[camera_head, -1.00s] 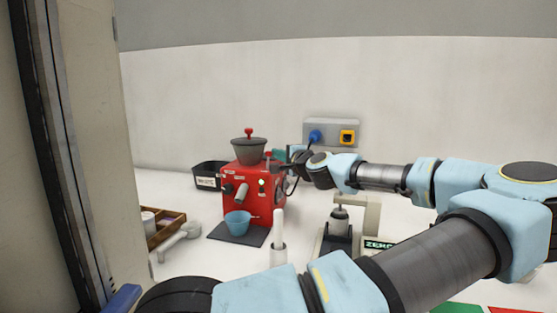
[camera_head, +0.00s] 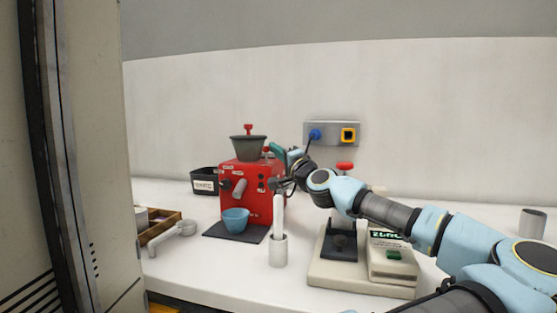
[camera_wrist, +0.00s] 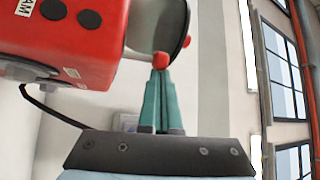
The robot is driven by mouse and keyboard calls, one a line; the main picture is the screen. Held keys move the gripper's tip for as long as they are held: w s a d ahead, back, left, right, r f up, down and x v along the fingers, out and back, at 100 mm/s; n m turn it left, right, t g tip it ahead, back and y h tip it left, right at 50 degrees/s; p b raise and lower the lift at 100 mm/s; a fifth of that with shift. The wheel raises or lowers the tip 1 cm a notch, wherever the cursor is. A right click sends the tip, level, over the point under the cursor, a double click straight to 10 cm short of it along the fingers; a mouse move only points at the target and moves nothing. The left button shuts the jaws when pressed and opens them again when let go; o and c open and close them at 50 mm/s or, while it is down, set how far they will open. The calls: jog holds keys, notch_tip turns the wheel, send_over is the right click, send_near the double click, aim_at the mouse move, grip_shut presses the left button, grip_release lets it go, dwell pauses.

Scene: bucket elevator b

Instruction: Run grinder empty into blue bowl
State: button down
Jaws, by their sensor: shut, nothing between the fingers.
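The red grinder (camera_head: 240,178) stands at the back of the white bench, with a dark grey hopper (camera_head: 248,146) on top and a silver spout (camera_head: 239,188) in front. The blue bowl (camera_head: 235,220) sits on a dark mat under the spout; its inside is hard to see. My gripper (camera_head: 273,148) is at the grinder's upper right, its teal fingers shut and empty. In the wrist view, the fingertips (camera_wrist: 160,70) are at or just by a small red knob (camera_wrist: 161,60) beside the hopper; I cannot tell if they touch it. Part of the grinder's front (camera_wrist: 60,35) also shows there.
A white cylinder holder (camera_head: 278,248) with a rod stands in front of the grinder. A scale marked ZERO (camera_head: 330,272) is to its right. A portafilter-like handle (camera_head: 172,238) and wooden tray (camera_head: 163,226) lie left. A black bin (camera_head: 204,182) stands behind; a tall panel edges the left.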

jog(key=shift+s, duration=0.15)
jog(key=shift+r, duration=0.1)
notch_tip(320, 180, up, 10)
jog(key=shift+b, duration=0.3)
dwell(0.6)
